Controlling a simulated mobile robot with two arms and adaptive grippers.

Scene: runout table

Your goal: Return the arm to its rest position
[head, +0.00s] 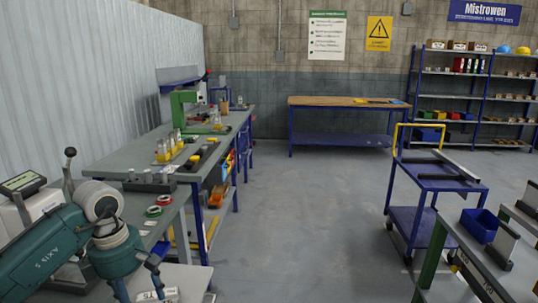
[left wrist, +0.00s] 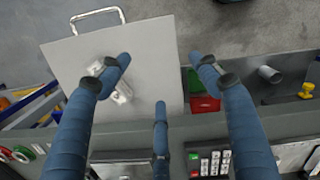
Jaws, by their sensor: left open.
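My left arm (head: 50,250) comes in at the lower left of the head view, bent over the near end of the grey workbench. Its gripper shows in the left wrist view (left wrist: 165,75) with three blue fingers spread apart, open. No object is seen held between them. Below the fingers is a pale flat plate (left wrist: 150,35) with a metal handle. Small silvery parts (left wrist: 122,92) lie on it, partly covered by the left finger. My right arm and gripper are not in view.
A keypad (left wrist: 208,162) is close below the fingers in the wrist view. A blue cart (head: 435,180) stands right. The middle floor is clear.

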